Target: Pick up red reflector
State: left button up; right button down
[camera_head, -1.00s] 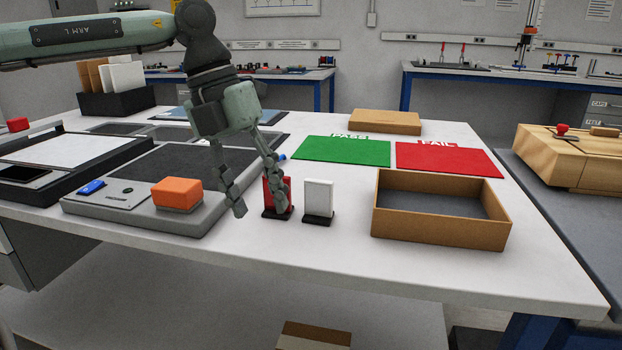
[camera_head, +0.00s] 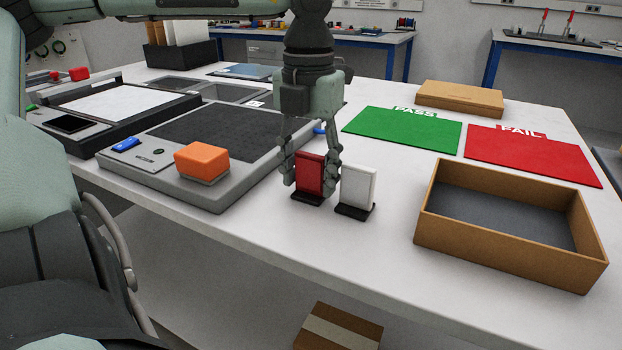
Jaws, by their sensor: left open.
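The red reflector (camera_head: 309,174) is a small upright red plate in a black base on the white table. My left gripper (camera_head: 310,183) points down over it from above. Its fingers are open, one at each side of the red reflector, and partly hide its edges. I cannot tell whether the fingers touch it. A white reflector (camera_head: 357,187) stands upright in a similar black base just right of the red one, close to the gripper's right finger. My right gripper is not in view.
An open cardboard box (camera_head: 514,253) stands at the right. Behind lie a green PASS mat (camera_head: 403,130) and a red FAIL mat (camera_head: 532,154). A grey device with an orange block (camera_head: 202,160) is at the left. The table's front edge is near.

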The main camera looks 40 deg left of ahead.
aim_at(309, 155)
pick_arm(q)
jog(key=shift+f, duration=0.55)
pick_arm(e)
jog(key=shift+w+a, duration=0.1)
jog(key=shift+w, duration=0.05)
pick_arm(q)
jog(key=c, duration=0.8)
jog(key=shift+w+r, duration=0.1)
